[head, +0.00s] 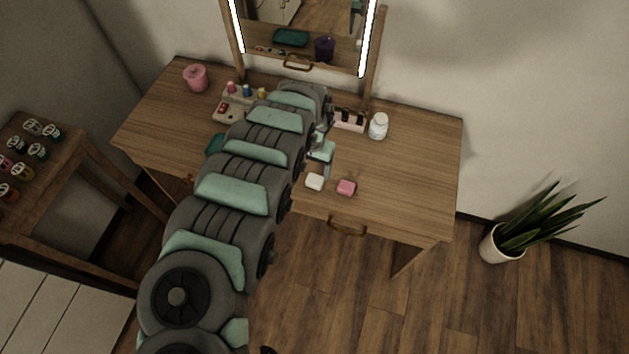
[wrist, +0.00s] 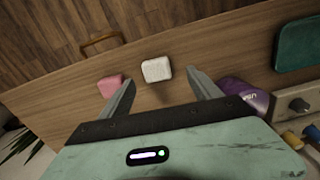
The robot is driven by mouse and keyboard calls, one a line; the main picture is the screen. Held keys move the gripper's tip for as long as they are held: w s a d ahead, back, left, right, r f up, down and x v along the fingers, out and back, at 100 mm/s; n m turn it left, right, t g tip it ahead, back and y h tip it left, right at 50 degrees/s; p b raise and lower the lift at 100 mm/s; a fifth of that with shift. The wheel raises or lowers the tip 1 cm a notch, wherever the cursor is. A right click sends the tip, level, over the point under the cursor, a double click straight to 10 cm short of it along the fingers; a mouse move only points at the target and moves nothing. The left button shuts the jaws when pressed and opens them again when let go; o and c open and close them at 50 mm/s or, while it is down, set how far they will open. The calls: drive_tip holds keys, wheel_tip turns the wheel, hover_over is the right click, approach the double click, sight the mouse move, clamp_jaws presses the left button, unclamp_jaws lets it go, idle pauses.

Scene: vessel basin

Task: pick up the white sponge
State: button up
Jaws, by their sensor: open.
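The white sponge (head: 314,181) is a small rounded block lying on the wooden vanity table near its front edge. It also shows in the wrist view (wrist: 157,70), ahead of and between my fingers. A pink sponge (head: 346,187) lies just to its right in the head view and shows at the left finger in the wrist view (wrist: 110,85). My gripper (wrist: 163,84) is open and empty above the table. In the head view my gripper (head: 325,165) is partly hidden by my arm, behind the white sponge.
A purple item (wrist: 243,98) lies right of my fingers in the wrist view, with a teal item (wrist: 298,45) beyond it. A white jar (head: 378,126) and a pink cup (head: 196,77) stand on the table. The table's right side is clear.

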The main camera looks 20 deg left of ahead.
sight(315, 179)
drive_tip(key=f, duration=0.2)
drive_tip(key=d+f, duration=0.1)
drive_tip(key=f, duration=0.1)
drive_tip(key=shift+w, duration=0.1)
drive_tip(key=shift+a+f, duration=0.2)
drive_tip(key=shift+f, duration=0.4)
drive_tip(key=shift+c, duration=0.4)
drive_tip(key=c, duration=1.3)
drive_tip(key=shift+r, duration=0.15)
drive_tip(key=shift+r+p, duration=1)
drive_tip(key=shift+r, duration=8.85)
